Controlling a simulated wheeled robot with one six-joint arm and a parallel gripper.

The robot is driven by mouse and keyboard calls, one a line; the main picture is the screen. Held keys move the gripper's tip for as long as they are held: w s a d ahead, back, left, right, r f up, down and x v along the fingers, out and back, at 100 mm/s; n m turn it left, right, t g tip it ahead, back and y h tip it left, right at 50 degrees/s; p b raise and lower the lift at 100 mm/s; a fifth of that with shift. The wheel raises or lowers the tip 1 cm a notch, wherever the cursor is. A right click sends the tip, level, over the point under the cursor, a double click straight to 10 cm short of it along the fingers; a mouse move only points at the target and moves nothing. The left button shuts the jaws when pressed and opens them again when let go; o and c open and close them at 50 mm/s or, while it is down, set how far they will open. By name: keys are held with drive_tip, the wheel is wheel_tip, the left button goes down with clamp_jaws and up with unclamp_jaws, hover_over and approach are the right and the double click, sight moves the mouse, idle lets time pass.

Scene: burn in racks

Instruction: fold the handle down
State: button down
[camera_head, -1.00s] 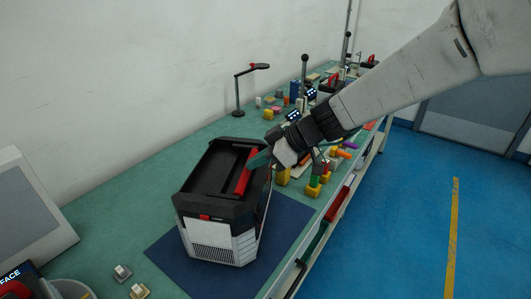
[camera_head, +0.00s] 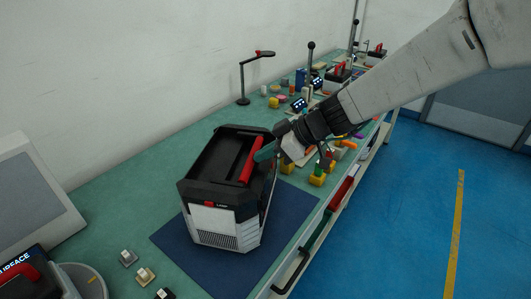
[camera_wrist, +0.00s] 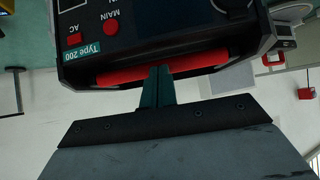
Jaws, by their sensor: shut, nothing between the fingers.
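A black and white device (camera_head: 215,215) stands on a dark blue mat (camera_head: 285,230) on the green bench. Its red handle (camera_head: 251,160) lies along the right side of the top, and I cannot tell how far it is tilted. In the wrist view the handle (camera_wrist: 140,71) runs across in front of a black panel marked "Type 200", "MAIN" and "AC". My gripper (camera_head: 262,154) is at the handle from the right side. In the wrist view its green fingers (camera_wrist: 157,78) are together with their tips at the bar; I cannot tell whether they touch it.
A black lamp (camera_head: 243,85) stands behind the device. Several coloured blocks (camera_head: 317,178) lie to its right, near the bench edge. A grey monitor (camera_head: 35,210) and small keycap-like pieces (camera_head: 145,275) are at the left. Bare bench lies behind the device.

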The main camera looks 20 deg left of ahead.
drive_tip(key=w+d+r, duration=0.2)
drive_tip(key=d+r, duration=0.2)
drive_tip(key=d, duration=0.6)
drive_tip(key=shift+d+r, duration=0.2)
drive_tip(key=shift+d, duration=0.1)
drive_tip(key=shift+w, duration=0.1)
